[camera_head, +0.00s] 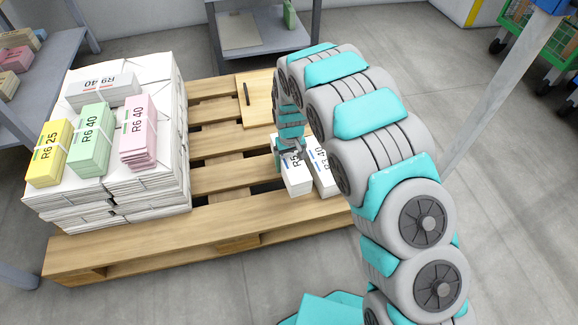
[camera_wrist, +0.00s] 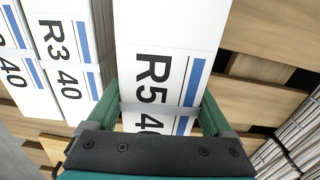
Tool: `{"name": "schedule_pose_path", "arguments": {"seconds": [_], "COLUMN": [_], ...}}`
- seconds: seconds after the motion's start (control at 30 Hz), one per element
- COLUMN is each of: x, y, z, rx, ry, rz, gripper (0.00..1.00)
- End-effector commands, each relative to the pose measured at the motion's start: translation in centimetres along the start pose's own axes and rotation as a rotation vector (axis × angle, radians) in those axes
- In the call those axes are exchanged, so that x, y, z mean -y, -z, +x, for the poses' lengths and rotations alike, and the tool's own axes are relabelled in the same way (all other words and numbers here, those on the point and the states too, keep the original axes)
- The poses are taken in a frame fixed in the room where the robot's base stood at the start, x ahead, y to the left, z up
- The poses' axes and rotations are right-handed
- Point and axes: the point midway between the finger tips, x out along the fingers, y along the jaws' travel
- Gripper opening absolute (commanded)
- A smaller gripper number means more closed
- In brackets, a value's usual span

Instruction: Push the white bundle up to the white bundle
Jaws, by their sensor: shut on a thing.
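My gripper (camera_head: 289,150) is shut on a white bundle (camera_head: 297,184) with black lettering, on the right part of the wooden pallet. In the wrist view the gripper (camera_wrist: 162,108) has one finger on each side of this bundle (camera_wrist: 165,35), marked "R5 4" with a blue stripe. Another white bundle (camera_head: 324,178), marked R3 40, stands just to its right in the head view. It also shows left of the held bundle in the wrist view (camera_wrist: 70,60), with a narrow gap between them. My gripper and arm hide parts of both bundles.
The pallet (camera_head: 150,249) carries a white stack (camera_head: 160,185) with yellow (camera_head: 47,155), green (camera_head: 90,140) and pink bundles (camera_head: 137,132) and a white bundle on top (camera_head: 101,90). Another white bundle (camera_wrist: 22,75) stands at the wrist view's left. Bare slats lie between stack and gripper.

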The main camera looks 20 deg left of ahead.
Motion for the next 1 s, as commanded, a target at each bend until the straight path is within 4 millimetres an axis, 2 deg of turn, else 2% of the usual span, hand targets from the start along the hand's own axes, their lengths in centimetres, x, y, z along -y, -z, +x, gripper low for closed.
{"name": "schedule_pose_path", "arguments": {"seconds": [0.7,1.0], "x": [0.0,0.0], "y": [0.0,0.1], "z": [4.0,4.3], "rx": [-0.002,-0.003], "ry": [0.0,0.0], "rz": [0.0,0.0], "gripper": [0.0,0.0]}}
